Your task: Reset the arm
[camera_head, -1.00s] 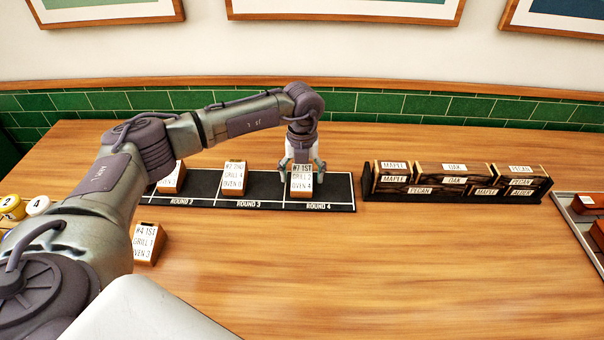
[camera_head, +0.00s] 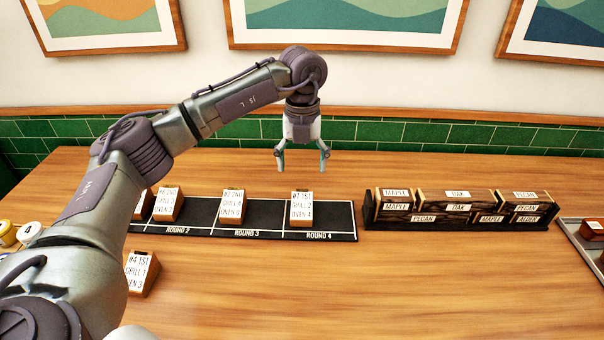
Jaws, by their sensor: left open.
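My left arm comes in from the left and reaches over the table. My left gripper (camera_head: 302,163) is open and empty, pointing down, in the air above the black board (camera_head: 270,215). Below it, a wooden ticket block (camera_head: 302,209) marked "#7 1ST" stands in the Round 4 section of the board, apart from the fingers. Another ticket block (camera_head: 232,206) stands in the Round 3 section. My right gripper is not in view.
More blocks stand in the Round 2 section (camera_head: 167,204), partly behind my arm. A "#4 1ST" block (camera_head: 141,273) stands in front of the board. A black rack (camera_head: 458,219) of labelled wood pieces is at right.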

